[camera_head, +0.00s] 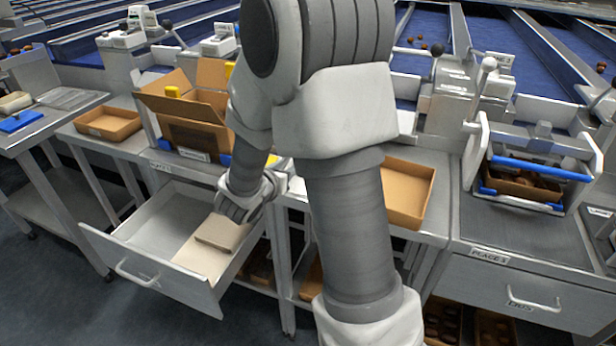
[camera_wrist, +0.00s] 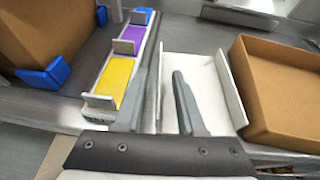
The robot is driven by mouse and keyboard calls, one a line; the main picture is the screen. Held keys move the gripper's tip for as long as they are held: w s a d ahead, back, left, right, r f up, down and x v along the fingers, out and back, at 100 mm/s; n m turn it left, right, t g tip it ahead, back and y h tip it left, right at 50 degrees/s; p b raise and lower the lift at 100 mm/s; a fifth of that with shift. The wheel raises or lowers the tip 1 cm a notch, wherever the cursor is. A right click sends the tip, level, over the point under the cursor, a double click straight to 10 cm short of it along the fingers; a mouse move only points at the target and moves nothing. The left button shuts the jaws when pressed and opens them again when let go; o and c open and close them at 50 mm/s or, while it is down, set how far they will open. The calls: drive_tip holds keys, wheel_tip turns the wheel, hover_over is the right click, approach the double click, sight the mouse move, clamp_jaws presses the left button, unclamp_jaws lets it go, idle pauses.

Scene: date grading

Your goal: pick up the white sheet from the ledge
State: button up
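A flat white surface (camera_wrist: 200,72), either the sheet or the ledge floor, lies between low upright walls in the wrist view; I cannot tell the two apart. My gripper (camera_wrist: 167,72) is over its left side, with its fingers apart and nothing clearly held between them. The left finger overlaps the edge of the left wall; contact is unclear. In the head view my gripper's fingers are hidden behind my wrist, which is above the open drawer's back right corner. The ledge is mostly hidden there by my arm.
A rack with yellow and purple cards (camera_wrist: 115,80) stands left of the fingers. A shallow brown tray (camera_wrist: 285,95) is on the right. The drawer (camera_head: 150,235) is pulled open, with a beige pad (camera_head: 222,232) inside. A blue-handled carrier (camera_head: 540,172) stands far right.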

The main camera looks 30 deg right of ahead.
drive_tip(key=shift+x, duration=1.05)
clamp_jaws()
drive_tip(key=shift+r, duration=0.1)
